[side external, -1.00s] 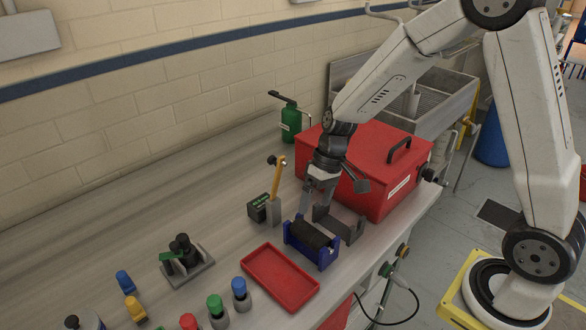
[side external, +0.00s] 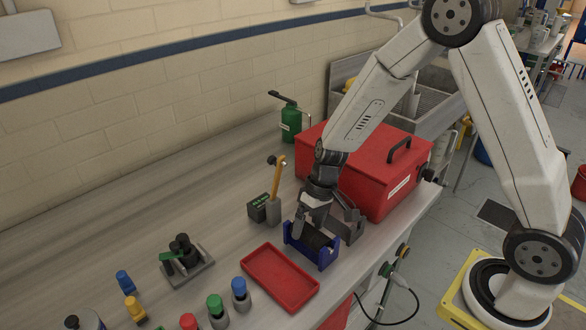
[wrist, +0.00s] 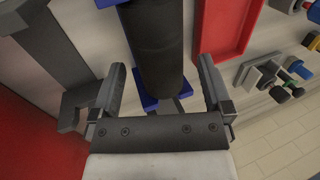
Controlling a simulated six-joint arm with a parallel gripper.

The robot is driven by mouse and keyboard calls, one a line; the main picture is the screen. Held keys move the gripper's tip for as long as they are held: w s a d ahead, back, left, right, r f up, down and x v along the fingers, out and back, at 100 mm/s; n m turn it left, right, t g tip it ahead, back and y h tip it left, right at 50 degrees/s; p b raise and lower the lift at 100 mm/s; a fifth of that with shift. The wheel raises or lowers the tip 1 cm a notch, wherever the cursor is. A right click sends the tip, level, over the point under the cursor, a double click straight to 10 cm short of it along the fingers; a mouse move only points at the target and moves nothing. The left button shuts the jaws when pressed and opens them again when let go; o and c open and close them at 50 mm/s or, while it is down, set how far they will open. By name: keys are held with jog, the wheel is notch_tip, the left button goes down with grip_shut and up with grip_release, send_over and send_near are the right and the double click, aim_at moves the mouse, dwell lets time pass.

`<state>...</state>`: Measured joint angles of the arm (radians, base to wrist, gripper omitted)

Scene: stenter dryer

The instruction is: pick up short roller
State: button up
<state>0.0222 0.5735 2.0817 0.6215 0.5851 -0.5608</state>
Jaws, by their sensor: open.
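The short roller is a dark, near-black cylinder (side external: 318,239) lying in a blue cradle (side external: 322,260) on the bench. In the wrist view the roller (wrist: 150,50) runs up the picture between my fingers, with parts of the blue cradle (wrist: 112,4) at its ends. My gripper (side external: 306,232) is low over the cradle, one finger in front of it in the side view. In the wrist view my gripper (wrist: 160,82) is open, its fingers on either side of the roller's near end, with a gap to each. Whether any finger touches the cradle is hidden.
A grey bracket (side external: 350,226) stands close behind the cradle, beside the red toolbox (side external: 370,190). An empty red tray (side external: 281,278) lies in front. A grey holder with a yellow-handled tool (side external: 274,208) and a dark green box (side external: 257,209) stand to the left.

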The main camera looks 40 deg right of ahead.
aim_at(308, 226)
jog(key=shift+a+f, duration=0.2)
jog(key=shift+f, duration=0.4)
grip_shut()
jog(key=shift+r, duration=0.15)
jog(key=shift+r, duration=4.9)
